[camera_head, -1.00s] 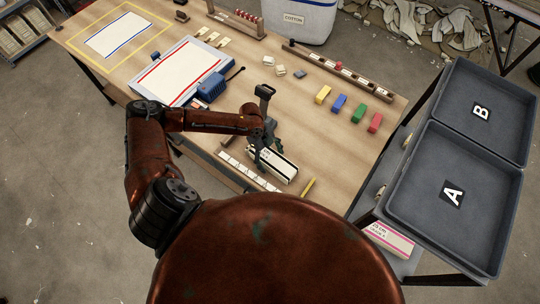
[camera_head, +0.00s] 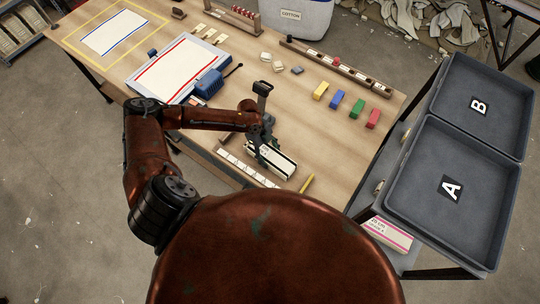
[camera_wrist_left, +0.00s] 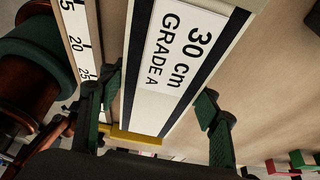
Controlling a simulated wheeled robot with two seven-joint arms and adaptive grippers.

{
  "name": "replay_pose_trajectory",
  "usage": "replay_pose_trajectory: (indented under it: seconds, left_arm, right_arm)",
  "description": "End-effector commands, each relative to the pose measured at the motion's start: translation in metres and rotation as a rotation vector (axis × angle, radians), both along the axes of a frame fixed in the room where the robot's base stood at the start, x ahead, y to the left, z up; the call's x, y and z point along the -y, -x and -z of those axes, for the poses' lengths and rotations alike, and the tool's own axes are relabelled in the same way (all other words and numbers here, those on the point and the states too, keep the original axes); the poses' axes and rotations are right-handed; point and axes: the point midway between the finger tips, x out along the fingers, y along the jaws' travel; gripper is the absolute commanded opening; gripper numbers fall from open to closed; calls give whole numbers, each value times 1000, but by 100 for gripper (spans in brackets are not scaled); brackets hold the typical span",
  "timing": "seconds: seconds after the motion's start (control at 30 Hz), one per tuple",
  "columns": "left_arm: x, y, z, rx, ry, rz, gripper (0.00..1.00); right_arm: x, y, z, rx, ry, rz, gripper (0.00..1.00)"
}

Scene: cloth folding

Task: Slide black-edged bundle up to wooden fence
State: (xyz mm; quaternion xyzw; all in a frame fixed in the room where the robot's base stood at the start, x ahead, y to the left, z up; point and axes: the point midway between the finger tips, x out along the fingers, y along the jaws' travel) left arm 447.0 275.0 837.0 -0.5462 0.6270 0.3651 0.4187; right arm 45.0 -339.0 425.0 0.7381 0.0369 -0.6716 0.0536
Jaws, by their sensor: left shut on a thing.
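The black-edged bundle (camera_head: 285,166) is a pale flat stack with dark long edges, lying near the table's front edge. In the left wrist view the bundle (camera_wrist_left: 180,55) reads "30 cm GRADE A". My left gripper (camera_head: 262,160) straddles it from above, shut on it, one finger along each long side; the wrist view shows both fingers of the gripper (camera_wrist_left: 158,115). A yellow bar (camera_head: 306,184), possibly the wooden fence, lies just beyond the bundle's right end. In the wrist view the yellow bar (camera_wrist_left: 135,138) crosses near that end; contact is unclear. My right gripper is out of view.
A ruler strip (camera_head: 247,168) runs along the front edge beside the bundle. Coloured blocks (camera_head: 338,103) and a brown slotted rail (camera_head: 335,68) stand farther back. A blue-edged board (camera_head: 178,70) lies left. Grey trays (camera_head: 452,190) stand right. Table right of the bundle is clear.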

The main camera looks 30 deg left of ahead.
Motion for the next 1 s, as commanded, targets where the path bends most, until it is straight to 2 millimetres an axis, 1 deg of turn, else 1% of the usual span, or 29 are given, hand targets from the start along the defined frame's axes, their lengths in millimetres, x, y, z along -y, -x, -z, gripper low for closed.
replay_pose_trajectory:
  seconds: [0.17, 0.27, 0.8, 1.0]
  left_arm:
    - [-3, 0, 0, -1, -1, -1, 26]
    - [-9, 0, 0, 0, -2, -2, 26]
    - [-68, -1, 1, -1, -2, -7, 26]
    - [-80, -2, 1, -1, -2, -6, 26]
  right_arm:
    - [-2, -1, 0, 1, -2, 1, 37]
    - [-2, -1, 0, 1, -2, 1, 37]
    - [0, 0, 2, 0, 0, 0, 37]
    - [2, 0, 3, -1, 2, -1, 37]
